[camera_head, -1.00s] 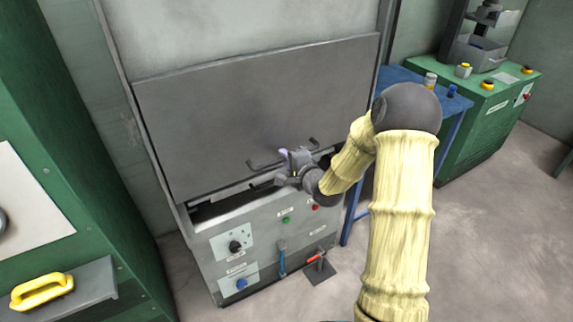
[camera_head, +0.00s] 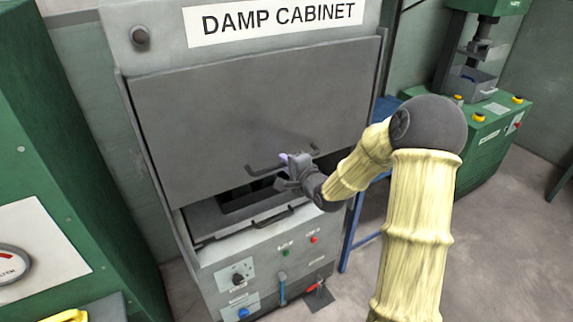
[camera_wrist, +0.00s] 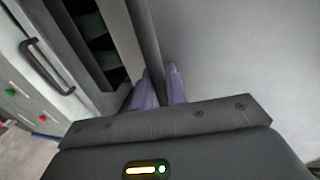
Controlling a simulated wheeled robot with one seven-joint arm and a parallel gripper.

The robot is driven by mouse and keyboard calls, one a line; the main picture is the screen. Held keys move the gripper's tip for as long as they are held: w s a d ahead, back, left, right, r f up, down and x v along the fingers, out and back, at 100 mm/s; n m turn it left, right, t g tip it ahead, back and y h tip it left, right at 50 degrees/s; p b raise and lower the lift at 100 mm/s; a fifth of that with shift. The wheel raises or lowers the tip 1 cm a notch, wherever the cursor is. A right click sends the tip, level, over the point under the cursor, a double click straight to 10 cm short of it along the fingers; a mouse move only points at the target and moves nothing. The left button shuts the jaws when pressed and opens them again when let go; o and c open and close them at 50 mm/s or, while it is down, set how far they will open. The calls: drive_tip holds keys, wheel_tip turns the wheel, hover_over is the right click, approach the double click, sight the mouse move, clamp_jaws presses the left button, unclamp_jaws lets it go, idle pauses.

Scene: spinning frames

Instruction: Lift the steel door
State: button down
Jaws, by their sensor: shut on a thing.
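The steel door (camera_head: 240,115) is a flat grey panel on the front of the damp cabinet, partly raised, with an open gap below it. Its dark bar handle (camera_head: 262,168) runs along the lower edge. My gripper (camera_head: 285,160) is at the handle and shut on it. In the wrist view, my gripper's purple fingertips (camera_wrist: 160,88) close around the handle bar (camera_wrist: 146,45), with the grey door (camera_wrist: 230,60) to the right. The dark opening (camera_head: 245,195) shows part of the inside, but my gripper and arm hide some of it.
Below the opening is a drawer-like front with a second dark handle (camera_head: 273,217) and a control panel (camera_head: 240,275) with knobs and buttons. A green cabinet (camera_head: 50,150) stands close at the left. A blue table (camera_head: 365,215) and a green machine (camera_head: 485,140) stand at the right.

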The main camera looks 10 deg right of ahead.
drive_tip(key=c, duration=1.5)
unclamp_jaws()
drive_tip(key=b+v, duration=0.7)
drive_tip(key=v, duration=1)
drive_tip(key=shift+s, duration=0.25)
drive_tip(key=shift+d+f, duration=0.1)
